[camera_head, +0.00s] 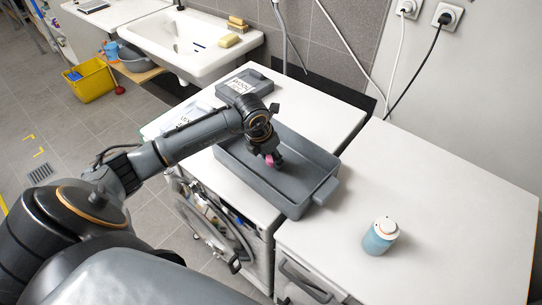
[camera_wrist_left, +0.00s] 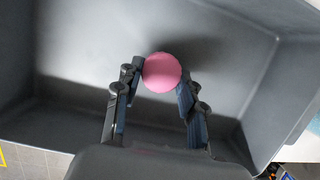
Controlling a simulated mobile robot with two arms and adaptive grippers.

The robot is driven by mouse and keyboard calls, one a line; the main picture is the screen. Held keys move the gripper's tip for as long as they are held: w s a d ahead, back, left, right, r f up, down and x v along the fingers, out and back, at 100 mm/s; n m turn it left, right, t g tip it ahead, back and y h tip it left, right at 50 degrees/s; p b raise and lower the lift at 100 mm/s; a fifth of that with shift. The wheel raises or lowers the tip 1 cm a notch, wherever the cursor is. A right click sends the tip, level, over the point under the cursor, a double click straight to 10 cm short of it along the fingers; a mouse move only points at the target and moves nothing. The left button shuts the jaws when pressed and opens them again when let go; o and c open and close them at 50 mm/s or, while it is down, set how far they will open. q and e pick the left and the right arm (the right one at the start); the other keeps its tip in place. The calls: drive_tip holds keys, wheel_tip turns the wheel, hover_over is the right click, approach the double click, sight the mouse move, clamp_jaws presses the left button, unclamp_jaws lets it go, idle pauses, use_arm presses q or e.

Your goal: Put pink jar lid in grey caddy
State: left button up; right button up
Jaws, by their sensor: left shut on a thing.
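The pink jar lid (camera_wrist_left: 162,72) is a small round disc between the fingertips of my left gripper (camera_wrist_left: 160,80) in the left wrist view. In the head view the lid (camera_head: 272,160) shows as a small pink patch at the fingertips. My left gripper (camera_head: 273,156) is shut on it and points down inside the outline of the grey caddy (camera_head: 290,196). The caddy is a long open tray with a handle at its near right end. In the left wrist view its bare floor and walls (camera_wrist_left: 90,40) surround the lid. I cannot tell whether the lid touches the floor. My right gripper is not in view.
A smaller grey box (camera_head: 244,84) with a label stands behind the caddy. A blue bottle with a white cap (camera_head: 380,237) stands on the right worktop, which is otherwise clear. A white sink (camera_head: 190,42) and a yellow crate (camera_head: 91,80) lie at upper left.

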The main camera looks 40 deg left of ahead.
use_arm(q)
drive_tip(key=shift+f, duration=0.3)
drive_tip(key=o, duration=1.3)
drive_tip(key=shift+r, duration=0.1)
drive_tip(key=shift+r+p, duration=0.45)
drive_tip(key=shift+r, duration=0.5)
drive_tip(key=shift+b+v, duration=1.05)
drive_tip(key=shift+v, duration=4.65)
